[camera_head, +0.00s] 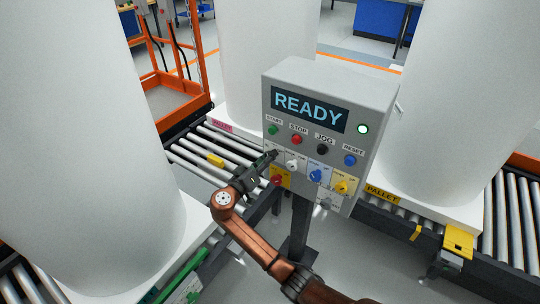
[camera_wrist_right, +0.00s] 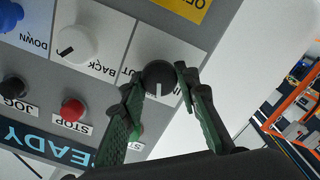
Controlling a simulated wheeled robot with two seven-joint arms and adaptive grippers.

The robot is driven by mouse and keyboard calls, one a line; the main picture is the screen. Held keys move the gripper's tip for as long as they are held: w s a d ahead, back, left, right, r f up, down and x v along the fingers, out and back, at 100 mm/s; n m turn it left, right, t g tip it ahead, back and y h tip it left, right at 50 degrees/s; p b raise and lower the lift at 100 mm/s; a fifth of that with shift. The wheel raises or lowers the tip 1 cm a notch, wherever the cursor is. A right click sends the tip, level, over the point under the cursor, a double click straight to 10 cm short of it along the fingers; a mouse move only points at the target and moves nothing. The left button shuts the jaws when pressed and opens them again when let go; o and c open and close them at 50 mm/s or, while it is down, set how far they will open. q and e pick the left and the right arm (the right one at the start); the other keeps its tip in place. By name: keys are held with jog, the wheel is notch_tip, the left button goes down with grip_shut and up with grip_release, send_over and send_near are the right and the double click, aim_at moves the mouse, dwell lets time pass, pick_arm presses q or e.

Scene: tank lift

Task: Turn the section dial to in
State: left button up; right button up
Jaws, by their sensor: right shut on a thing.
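The grey control panel (camera_head: 330,78) stands on a post in the head view, its screen reading READY. The section dial (camera_wrist_right: 158,72) is a round black knob with a white mark, seen close in the wrist view beside partly covered lettering. Its mark points toward the bottom of that view. My left gripper is not in view.
A white knob (camera_head: 291,165), a blue knob (camera_head: 315,175), a yellow knob (camera_head: 342,186) and a red knob (camera_head: 277,180) are close by. The red STOP button (camera_head: 296,139) is just above. Large white tanks and roller conveyors (camera_head: 205,153) surround the panel.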

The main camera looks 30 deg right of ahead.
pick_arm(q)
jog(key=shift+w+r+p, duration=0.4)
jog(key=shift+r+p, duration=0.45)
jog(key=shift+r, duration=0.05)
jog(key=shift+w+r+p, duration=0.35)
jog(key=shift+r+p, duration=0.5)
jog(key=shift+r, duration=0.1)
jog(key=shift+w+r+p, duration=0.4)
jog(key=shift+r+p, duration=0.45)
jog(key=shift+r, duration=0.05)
pick_arm(e)
jog(key=shift+w+a+n, duration=0.1)
jog(key=shift+n, duration=3.6)
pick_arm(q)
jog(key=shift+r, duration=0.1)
pick_arm(e)
jog(key=shift+f, duration=0.15)
jog(key=o, duration=1.2)
jog(key=shift+c, duration=0.2)
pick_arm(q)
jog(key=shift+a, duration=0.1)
pick_arm(e)
jog(key=v, duration=1.2)
